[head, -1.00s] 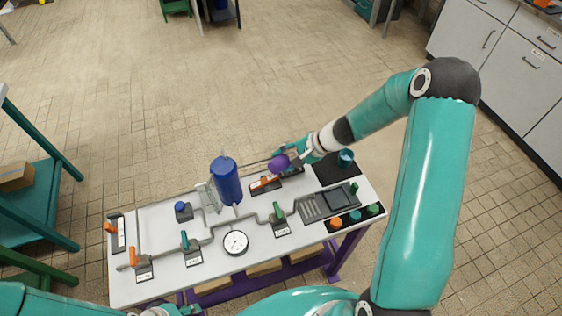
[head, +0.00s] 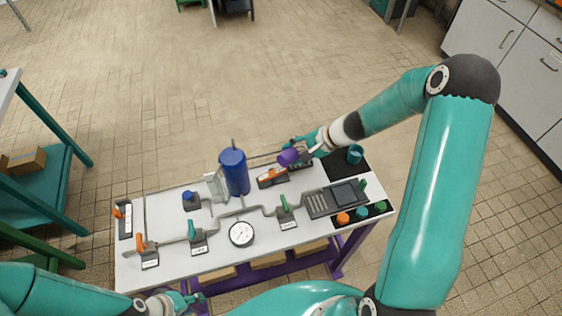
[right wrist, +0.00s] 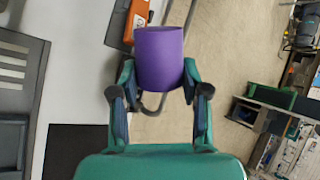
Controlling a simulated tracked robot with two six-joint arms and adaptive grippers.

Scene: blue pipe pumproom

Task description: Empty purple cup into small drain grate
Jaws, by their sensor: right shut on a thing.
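The purple cup (head: 288,157) is above the far edge of the white bench, near an orange-handled part. My right gripper (head: 306,151) is shut on the cup; in the right wrist view the cup (right wrist: 160,58) sits between both fingers. Its inside is hidden, and I cannot tell its exact tilt. A small grey grate with slots (head: 317,204) lies at the right part of the bench, nearer the front than the cup. My left gripper (head: 188,300) is at the bottom left, by the bench's front edge; its fingers are too small to read.
A blue cylinder (head: 234,172) stands left of the cup. Grey pipes, several valve handles and a round gauge (head: 241,233) cover the bench (head: 155,275). A teal cup (head: 355,154) stands on a black mat (head: 345,170) at the right. Coloured knobs (head: 362,212) line the front right.

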